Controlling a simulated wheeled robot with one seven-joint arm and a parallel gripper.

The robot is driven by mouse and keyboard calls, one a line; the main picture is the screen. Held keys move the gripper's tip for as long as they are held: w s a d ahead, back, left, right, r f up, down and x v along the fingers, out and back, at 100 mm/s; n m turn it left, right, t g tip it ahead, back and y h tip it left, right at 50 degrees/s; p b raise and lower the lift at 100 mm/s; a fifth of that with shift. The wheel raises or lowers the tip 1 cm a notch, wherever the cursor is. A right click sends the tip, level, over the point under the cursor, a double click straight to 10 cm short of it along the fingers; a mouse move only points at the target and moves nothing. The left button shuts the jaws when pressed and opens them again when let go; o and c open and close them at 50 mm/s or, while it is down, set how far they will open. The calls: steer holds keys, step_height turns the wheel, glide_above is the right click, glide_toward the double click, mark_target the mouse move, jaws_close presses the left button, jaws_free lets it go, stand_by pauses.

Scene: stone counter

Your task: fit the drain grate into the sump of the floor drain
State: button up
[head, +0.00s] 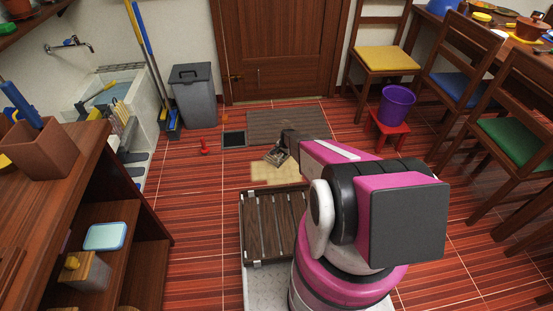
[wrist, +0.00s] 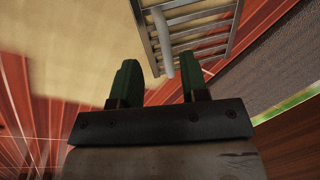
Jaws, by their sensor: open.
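The drain grate (wrist: 205,28) is a metal frame with parallel bars, in the upper middle of the wrist view. A rounded grey handle (wrist: 162,40) stands on its near side. In the head view the grate (head: 272,158) is small and partly hidden by my gripper (head: 281,150). In the wrist view my gripper (wrist: 160,80) is open and empty, its two dark green fingers apart. The handle lies just beyond and between the fingertips, and I cannot tell whether they touch it. The floor drain's sump (head: 234,139) appears as a dark square in the floor, left of my gripper.
A beige mat (head: 276,175) lies on the red floor below the grate. A dark doormat (head: 288,124) lies behind, before the door. A grey bin (head: 194,97) and a red stool (head: 388,128) with a purple bucket (head: 396,104) flank the area.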

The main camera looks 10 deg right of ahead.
steer(key=f, duration=0.1)
steer(key=w+f, duration=0.1)
steer(key=f, duration=0.3)
steer(key=shift+w+a, duration=0.25)
steer(key=shift+w, duration=0.15)
jaws_close()
